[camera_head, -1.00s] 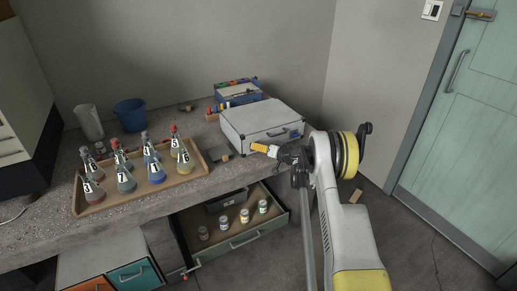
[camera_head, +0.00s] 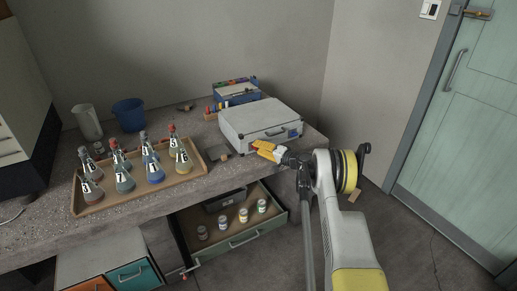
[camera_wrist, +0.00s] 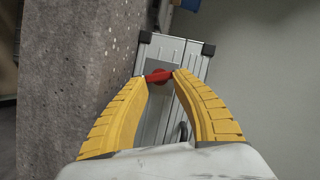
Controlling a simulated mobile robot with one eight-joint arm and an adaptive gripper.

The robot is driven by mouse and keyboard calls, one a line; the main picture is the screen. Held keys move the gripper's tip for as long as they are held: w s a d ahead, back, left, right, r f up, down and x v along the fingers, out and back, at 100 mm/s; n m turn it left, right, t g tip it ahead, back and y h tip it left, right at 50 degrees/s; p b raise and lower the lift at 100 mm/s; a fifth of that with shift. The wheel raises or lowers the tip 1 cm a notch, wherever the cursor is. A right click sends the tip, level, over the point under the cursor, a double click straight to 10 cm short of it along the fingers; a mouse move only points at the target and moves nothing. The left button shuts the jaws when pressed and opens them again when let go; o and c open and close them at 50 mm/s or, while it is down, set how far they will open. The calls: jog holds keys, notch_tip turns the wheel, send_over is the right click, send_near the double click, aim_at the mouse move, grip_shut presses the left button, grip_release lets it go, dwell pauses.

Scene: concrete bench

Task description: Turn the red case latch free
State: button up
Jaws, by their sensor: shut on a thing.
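A silver case (camera_head: 258,120) with dark corners lies closed on the bench, its front facing me. In the wrist view the red latch (camera_wrist: 159,76) sits on the case front (camera_wrist: 189,56), between my yellow fingertips. My gripper (camera_wrist: 160,78) is shut on the latch, with a fingertip at each end of it. In the head view my gripper (camera_head: 257,146) is at the left part of the case front. The latch is mostly hidden there by the fingers.
A wooden tray of several numbered flasks (camera_head: 190,172) stands left of the case. Below, an open drawer (camera_head: 246,236) holds small jars. A blue bin (camera_head: 129,115) and a blue box (camera_head: 236,96) stand behind. The floor right of the bench is mostly clear.

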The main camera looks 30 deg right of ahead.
dwell(0.4)
jog(key=o, duration=1.2)
jog(key=shift+o, duration=0.2)
